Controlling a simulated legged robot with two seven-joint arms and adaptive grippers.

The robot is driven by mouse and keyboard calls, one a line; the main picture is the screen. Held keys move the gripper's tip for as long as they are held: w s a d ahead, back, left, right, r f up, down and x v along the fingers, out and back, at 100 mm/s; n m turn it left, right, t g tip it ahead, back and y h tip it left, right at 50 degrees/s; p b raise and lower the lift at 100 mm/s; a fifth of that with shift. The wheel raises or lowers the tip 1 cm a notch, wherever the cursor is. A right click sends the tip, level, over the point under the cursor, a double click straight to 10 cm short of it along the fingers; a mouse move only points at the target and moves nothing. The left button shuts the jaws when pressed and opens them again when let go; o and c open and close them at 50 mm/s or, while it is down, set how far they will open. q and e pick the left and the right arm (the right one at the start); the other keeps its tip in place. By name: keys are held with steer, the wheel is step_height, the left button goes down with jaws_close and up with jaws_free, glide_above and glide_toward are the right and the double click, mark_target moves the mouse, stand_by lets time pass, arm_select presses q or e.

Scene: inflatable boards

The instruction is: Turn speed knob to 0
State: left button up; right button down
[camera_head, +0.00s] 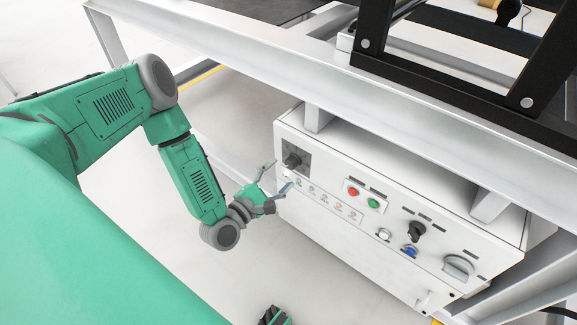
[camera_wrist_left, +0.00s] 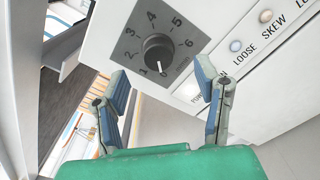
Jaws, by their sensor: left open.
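The speed knob (camera_head: 293,159) is a round black dial on a grey plate at the left end of the white control box. In the left wrist view the knob (camera_wrist_left: 158,52) is ringed by numbers, with 1 to 6 readable. A white mark on it points down, toward the low end of the scale. My left gripper (camera_head: 279,177) is open and empty, just in front of the box near the knob. In the left wrist view its fingers (camera_wrist_left: 162,76) stand apart below the knob, not touching it. My right gripper cannot be made out.
The box (camera_head: 330,242) also carries a red button (camera_head: 353,191), a green button (camera_head: 373,203), a black switch (camera_head: 417,230), a blue button (camera_head: 410,251) and a large grey switch (camera_head: 459,267). A white frame beam (camera_head: 300,62) runs above the box.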

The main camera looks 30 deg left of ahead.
arm_select(q)
steer(key=s, duration=0.7)
steer(key=shift+a, duration=0.3)
steer(key=shift+f, duration=0.1)
